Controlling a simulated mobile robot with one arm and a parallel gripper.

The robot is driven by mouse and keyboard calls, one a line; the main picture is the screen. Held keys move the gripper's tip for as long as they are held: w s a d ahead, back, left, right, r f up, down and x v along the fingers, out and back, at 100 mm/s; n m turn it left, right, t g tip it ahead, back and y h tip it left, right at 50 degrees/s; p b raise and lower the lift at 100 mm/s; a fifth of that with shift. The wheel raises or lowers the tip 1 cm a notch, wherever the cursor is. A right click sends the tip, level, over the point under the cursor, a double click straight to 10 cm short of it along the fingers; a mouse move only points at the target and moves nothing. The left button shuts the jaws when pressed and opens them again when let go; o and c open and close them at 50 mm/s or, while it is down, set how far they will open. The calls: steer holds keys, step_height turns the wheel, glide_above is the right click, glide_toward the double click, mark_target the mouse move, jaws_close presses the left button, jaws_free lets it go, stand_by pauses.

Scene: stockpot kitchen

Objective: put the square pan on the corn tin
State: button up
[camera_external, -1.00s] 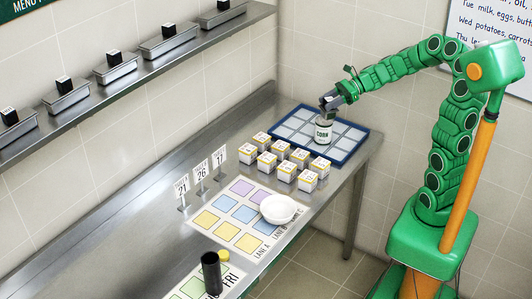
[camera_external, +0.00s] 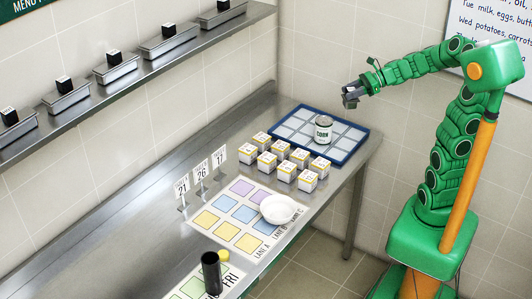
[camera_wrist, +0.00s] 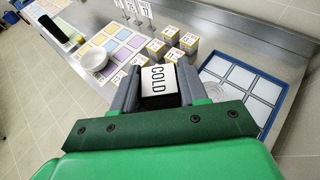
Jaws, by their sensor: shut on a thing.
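The corn tin (camera_external: 323,129), white with a CORN label and a grey top, stands upright in the blue-rimmed tray (camera_external: 357,147) at the back of the counter. My gripper (camera_external: 349,97) is in the air above and to the right of the tin, apart from it. In the wrist view my gripper (camera_wrist: 158,82) is shut on a block (camera_wrist: 157,79) with a white face reading COLD. Several grey steel pans (camera_external: 168,43) with black cubes stand on the wall shelf; I cannot tell which is the square pan.
Several white boxes with yellow edges (camera_external: 285,171) stand in front of the tray. A white bowl (camera_external: 278,208) sits on the coloured mat (camera_external: 238,214). Number cards (camera_external: 201,172) stand left of it. A black cylinder (camera_external: 211,272) stands near the front. Much of the counter's left side is clear.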

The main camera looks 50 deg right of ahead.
steer(key=shift+w+d+f, duration=0.4)
steer(key=shift+w+f, duration=1.6)
steer(key=shift+f, duration=0.05)
steer(key=shift+w+d+f, duration=0.45)
steer(key=shift+w+f, duration=1.55)
steer(key=shift+f, duration=0.05)
steer(key=shift+w+d+f, duration=0.4)
steer(key=shift+w+f, duration=1.6)
steer(key=shift+f, duration=0.05)
steer(key=shift+f, duration=0.1)
steer(key=o, duration=1.2)
